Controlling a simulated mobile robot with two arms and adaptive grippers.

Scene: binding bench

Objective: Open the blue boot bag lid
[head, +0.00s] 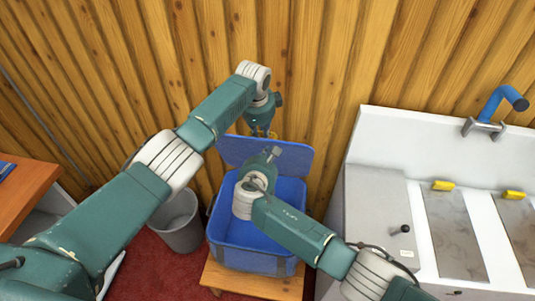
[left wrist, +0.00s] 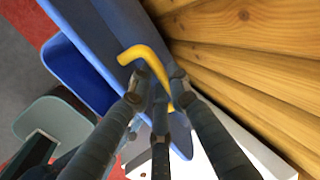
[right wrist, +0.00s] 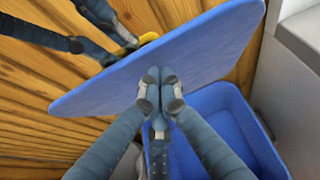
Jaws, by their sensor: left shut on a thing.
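The blue boot bag (head: 250,259) stands on a wooden bench with its top open. Its lid (head: 232,150) is raised at the back near the wooden wall; it also shows in the right wrist view (right wrist: 190,60). My left gripper (head: 262,130) is at the lid's upper edge, shut on the yellow pull (left wrist: 148,56), which shows between its fingers in the left wrist view. My right gripper (right wrist: 156,76) has its fingertips together with nothing visible between them. It is at the lid's inner face; I cannot tell whether it touches. My right forearm hides part of the bag.
A grey bin (head: 180,225) stands left of the bag. The wooden bench (head: 255,279) carries the bag. A white sink unit (head: 375,130) with a blue tap (head: 497,100) is close on the right. The wooden wall (head: 320,60) is right behind the lid.

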